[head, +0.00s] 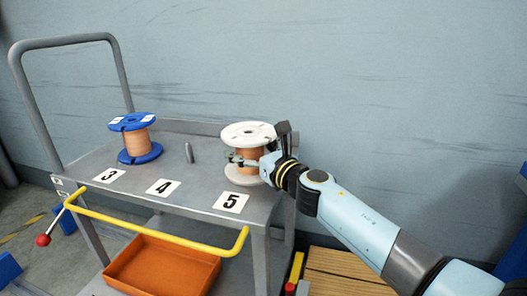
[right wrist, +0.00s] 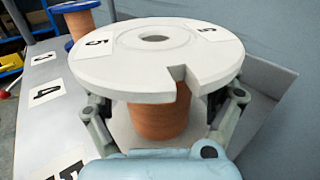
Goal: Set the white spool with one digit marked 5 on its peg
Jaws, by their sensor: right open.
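The white spool (head: 249,133) with copper-coloured winding stands upright at the right end of the cart top, behind the 5 label (head: 231,201). In the right wrist view its notched top flange (right wrist: 120,65) carries small labels, one reading 5. Its centre hole shows, but whether a peg is inside it I cannot tell. My right gripper (head: 254,161) is open, its fingers on both sides of the winding (right wrist: 158,120), below the top flange. Whether they touch it is unclear. My left gripper is not in view.
A blue spool (head: 136,121) stands behind the 3 label (head: 109,175). A bare grey peg (head: 189,152) stands behind the 4 label (head: 163,187). A yellow rail (head: 160,233) runs along the cart's front, above an orange tray (head: 162,266). A wall is behind.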

